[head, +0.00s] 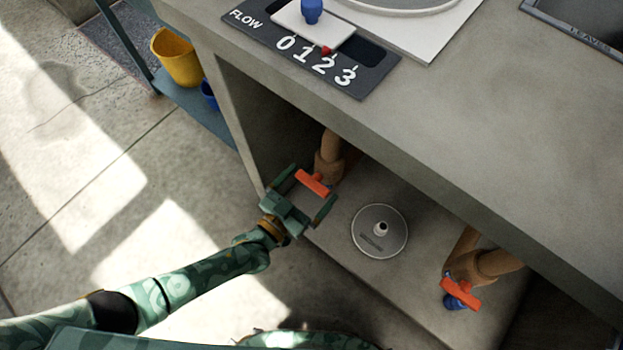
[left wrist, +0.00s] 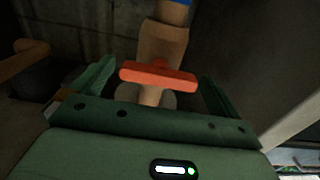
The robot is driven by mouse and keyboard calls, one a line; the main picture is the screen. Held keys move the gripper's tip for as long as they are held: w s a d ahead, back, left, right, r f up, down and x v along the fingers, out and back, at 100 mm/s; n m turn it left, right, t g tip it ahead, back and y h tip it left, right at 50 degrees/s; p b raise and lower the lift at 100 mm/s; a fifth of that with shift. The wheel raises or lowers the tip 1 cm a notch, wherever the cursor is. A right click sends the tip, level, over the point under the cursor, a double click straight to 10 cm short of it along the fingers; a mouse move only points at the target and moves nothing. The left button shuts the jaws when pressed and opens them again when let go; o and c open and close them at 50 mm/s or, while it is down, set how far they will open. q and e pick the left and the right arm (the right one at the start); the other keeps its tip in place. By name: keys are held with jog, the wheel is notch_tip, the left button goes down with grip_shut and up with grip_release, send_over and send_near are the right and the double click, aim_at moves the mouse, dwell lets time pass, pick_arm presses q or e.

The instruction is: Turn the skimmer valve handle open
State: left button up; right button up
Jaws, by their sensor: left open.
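A red T-shaped valve handle (head: 313,183) sits on a tan pipe fitting (head: 328,160) inside the concrete recess. My left gripper (head: 312,187) is open, with one finger on each side of this handle. In the left wrist view the red handle (left wrist: 158,77) lies crosswise between the open fingers (left wrist: 155,88), with gaps at both ends; I cannot tell whether anything touches. A second red handle (head: 460,292) is on another tan pipe (head: 490,264) at the right. I cannot read a label telling which valve is the skimmer's. My right gripper is out of view.
A round grey disc (head: 372,215) with a small knob lies between the two valves. The concrete counter (head: 440,135) overhangs the recess. On it are a FLOW panel (head: 266,33) numbered 0 to 3 and a blue knob (head: 312,10). A yellow bucket (head: 178,60) stands upper left.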

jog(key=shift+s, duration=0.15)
pick_arm(q)
jog(key=c, duration=0.9)
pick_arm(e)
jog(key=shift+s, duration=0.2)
pick_arm(q)
jog(key=shift+n, duration=0.3)
jog(key=shift+s+a+f+n+b, duration=0.1)
jog(key=shift+n+b, duration=1)
jog(key=shift+n, duration=7.7)
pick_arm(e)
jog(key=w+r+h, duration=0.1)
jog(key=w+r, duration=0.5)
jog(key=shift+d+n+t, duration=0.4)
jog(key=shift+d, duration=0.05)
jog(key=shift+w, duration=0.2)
